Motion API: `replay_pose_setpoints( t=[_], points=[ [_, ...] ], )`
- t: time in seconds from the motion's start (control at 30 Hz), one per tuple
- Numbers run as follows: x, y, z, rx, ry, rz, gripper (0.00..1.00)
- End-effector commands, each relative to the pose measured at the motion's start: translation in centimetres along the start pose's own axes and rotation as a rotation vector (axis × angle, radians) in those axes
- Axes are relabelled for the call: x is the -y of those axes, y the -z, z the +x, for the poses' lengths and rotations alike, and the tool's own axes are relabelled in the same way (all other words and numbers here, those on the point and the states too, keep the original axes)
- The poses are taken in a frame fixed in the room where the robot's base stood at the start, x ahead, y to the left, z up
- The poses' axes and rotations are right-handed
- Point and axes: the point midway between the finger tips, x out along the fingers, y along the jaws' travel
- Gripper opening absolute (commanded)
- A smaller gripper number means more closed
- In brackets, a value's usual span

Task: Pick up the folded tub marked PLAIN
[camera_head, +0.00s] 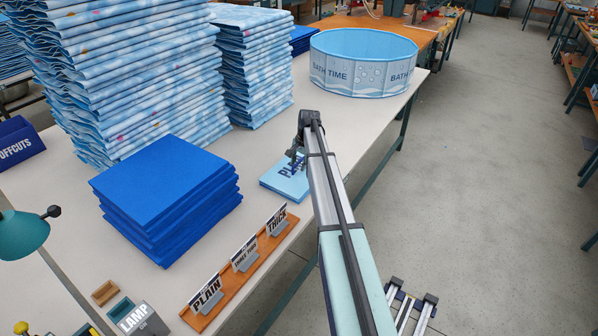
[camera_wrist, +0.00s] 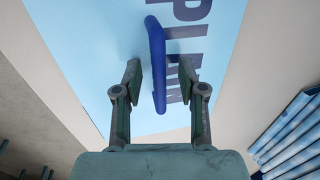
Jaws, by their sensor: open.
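The folded tub marked PLAIN (camera_head: 288,187) is a light blue flat pack on the white table, near its front edge. Its dark lettering is partly hidden by my arm in the head view. It also fills much of the wrist view (camera_wrist: 90,60). A dark blue handle (camera_wrist: 158,95) stands up from it. My gripper (camera_wrist: 160,75) is open, with one finger on each side of the handle and a gap showing on both sides. In the head view my gripper (camera_head: 297,158) is over the pack.
A dark blue stack of sheets (camera_head: 165,195) lies left of the pack. A wooden rack (camera_head: 245,270) with PLAIN and THICK signs is in front. Tall folded stacks (camera_head: 135,70) stand behind. A round tub (camera_head: 362,65) stands at the far right. A lamp (camera_head: 22,232) is at left.

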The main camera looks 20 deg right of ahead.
Motion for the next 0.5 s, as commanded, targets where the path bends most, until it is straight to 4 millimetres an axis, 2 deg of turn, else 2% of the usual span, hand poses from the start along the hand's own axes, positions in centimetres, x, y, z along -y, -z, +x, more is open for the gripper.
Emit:
replay_pose_setpoints(
  t=[0.07,0.1,0.17,0.5],
  points=[
    [-0.01,0.00,0.00,0.000,0.000,0.000,0.37],
    [-0.01,0.00,0.01,0.000,0.000,0.000,0.23],
    [-0.01,0.00,0.00,0.000,0.000,0.000,0.02],
    [0.04,0.03,-0.13,-0.001,0.001,0.000,0.00]
  ],
)
